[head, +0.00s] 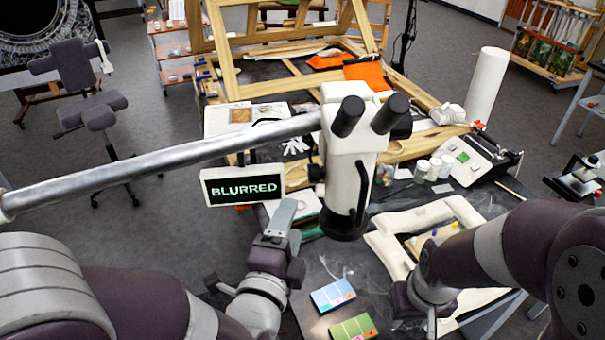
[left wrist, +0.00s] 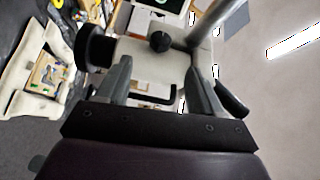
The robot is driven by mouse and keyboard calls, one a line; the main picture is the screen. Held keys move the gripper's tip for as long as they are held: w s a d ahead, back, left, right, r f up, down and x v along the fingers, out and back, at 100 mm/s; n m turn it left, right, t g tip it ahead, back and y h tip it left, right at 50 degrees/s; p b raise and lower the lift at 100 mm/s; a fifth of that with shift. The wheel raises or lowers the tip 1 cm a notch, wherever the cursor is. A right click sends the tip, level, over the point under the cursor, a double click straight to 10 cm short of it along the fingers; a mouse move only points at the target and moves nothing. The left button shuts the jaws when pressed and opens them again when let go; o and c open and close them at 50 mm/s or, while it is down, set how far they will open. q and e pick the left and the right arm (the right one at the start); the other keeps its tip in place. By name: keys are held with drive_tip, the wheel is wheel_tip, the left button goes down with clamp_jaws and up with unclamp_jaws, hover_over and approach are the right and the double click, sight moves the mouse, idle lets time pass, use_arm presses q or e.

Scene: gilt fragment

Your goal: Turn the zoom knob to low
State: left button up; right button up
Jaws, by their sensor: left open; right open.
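The white microscope (head: 350,165) with two black eyepieces stands upright in the head view, on a silver boom arm. A small dark knob (head: 316,173) sticks out of its left side; it looks like the zoom knob, and its marks are too small to read. In the left wrist view this round black knob (left wrist: 159,41) lies ahead, between the lines of my two fingers and beyond their tips. My left gripper (head: 285,225) is open and empty, below and left of the knob. My right gripper (head: 412,300) is low at the right, open, its fingers mostly hidden.
A display (head: 243,186) reading "BLURRED" hangs left of the microscope. The boom arm (head: 170,168) crosses above my left arm. A padded frame (head: 385,248), white jars (head: 433,169) and colored cards (head: 333,294) lie on the dark table. A black handle (head: 361,195) stands on the microscope's front.

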sight(309, 177)
use_arm(q)
drive_tip(key=p+x, duration=0.1)
drive_tip(key=x, duration=0.2)
drive_tip(key=p+x, duration=0.1)
drive_tip(key=x, duration=0.3)
drive_tip(key=p+x, duration=0.2)
drive_tip(key=x, duration=0.2)
drive_tip(key=shift+w+d+r, duration=0.15)
drive_tip(key=shift+r, duration=0.1)
drive_tip(key=shift+w, duration=0.55)
drive_tip(key=shift+d+f, duration=0.1)
drive_tip(key=shift+w, duration=0.1)
drive_tip(key=c, duration=1.1)
drive_tip(key=shift+o, duration=0.2)
drive_tip(key=r+p, duration=0.1)
drive_tip(key=p, duration=0.2)
drive_tip(key=shift+g, duration=0.4)
drive_tip(key=shift+f, duration=0.4)
